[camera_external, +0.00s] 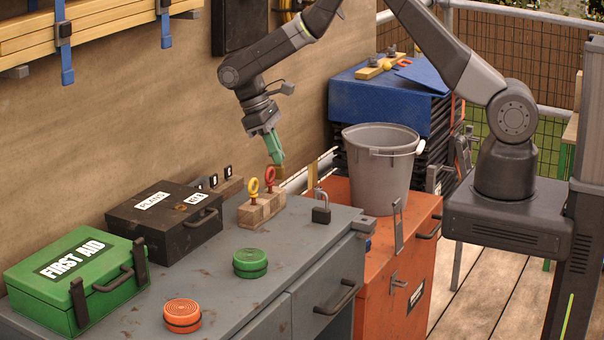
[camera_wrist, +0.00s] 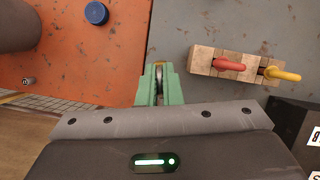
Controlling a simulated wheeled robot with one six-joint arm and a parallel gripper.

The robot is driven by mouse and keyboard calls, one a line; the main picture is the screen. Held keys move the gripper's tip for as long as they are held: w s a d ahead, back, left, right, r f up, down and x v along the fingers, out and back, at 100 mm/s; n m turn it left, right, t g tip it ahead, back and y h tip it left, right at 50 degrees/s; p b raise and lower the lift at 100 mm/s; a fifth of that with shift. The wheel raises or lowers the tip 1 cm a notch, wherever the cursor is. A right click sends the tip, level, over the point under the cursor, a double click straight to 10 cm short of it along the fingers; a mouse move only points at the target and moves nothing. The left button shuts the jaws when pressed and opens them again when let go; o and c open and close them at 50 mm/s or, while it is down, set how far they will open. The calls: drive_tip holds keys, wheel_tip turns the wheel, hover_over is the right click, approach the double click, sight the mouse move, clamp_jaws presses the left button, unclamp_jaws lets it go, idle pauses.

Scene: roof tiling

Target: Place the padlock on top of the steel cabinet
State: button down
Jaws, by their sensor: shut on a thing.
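My gripper (camera_external: 277,158) has green fingers and points down above the back of the grey steel cabinet (camera_external: 300,240). It is shut on a small brass-coloured thing (camera_external: 280,171), apparently a padlock, clear of the top. In the wrist view a grey metal part (camera_wrist: 159,74) with a yellowish end shows between the fingers (camera_wrist: 159,85); most of it is hidden. A dark padlock with a grey shackle (camera_external: 321,211) stands upright on the cabinet top near its right edge, apart from my gripper. I cannot make this padlock out in the wrist view.
A wooden block (camera_external: 261,208) with red and yellow rings stands close by. A black box (camera_external: 165,225), a green first aid box (camera_external: 75,280), and green (camera_external: 250,263) and orange (camera_external: 182,315) round tins share the top. An orange cabinet (camera_external: 400,260) with a grey bucket (camera_external: 380,165) adjoins it.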

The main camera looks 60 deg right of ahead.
drive_tip(key=a+r+n+h+b, duration=0.1)
drive_tip(key=a+n, duration=0.2)
drive_tip(key=a, duration=0.5)
drive_tip(key=a+r+n+t+h+b, duration=0.1)
drive_tip(key=a+n, duration=0.3)
drive_tip(key=a, duration=0.5)
drive_tip(key=a+r+n+t+h+b, duration=0.1)
drive_tip(key=a+r+n+b, duration=0.1)
drive_tip(key=a, duration=0.7)
drive_tip(key=shift+s+r+n, duration=0.15)
drive_tip(key=shift+r+n, duration=0.15)
drive_tip(key=shift+n, duration=0.4)
drive_tip(key=s+a+n+t+b, duration=0.2)
drive_tip(key=s+a+n, duration=0.3)
drive_tip(key=a, duration=0.5)
drive_tip(key=shift+h, duration=0.3)
drive_tip(key=f, duration=0.3)
drive_tip(key=f+p, duration=0.1)
drive_tip(key=f, duration=0.2)
drive_tip(key=f+p, duration=0.1)
drive_tip(key=f, duration=0.2)
drive_tip(key=shift+w+a, duration=0.2)
drive_tip(key=shift+a, duration=0.05)
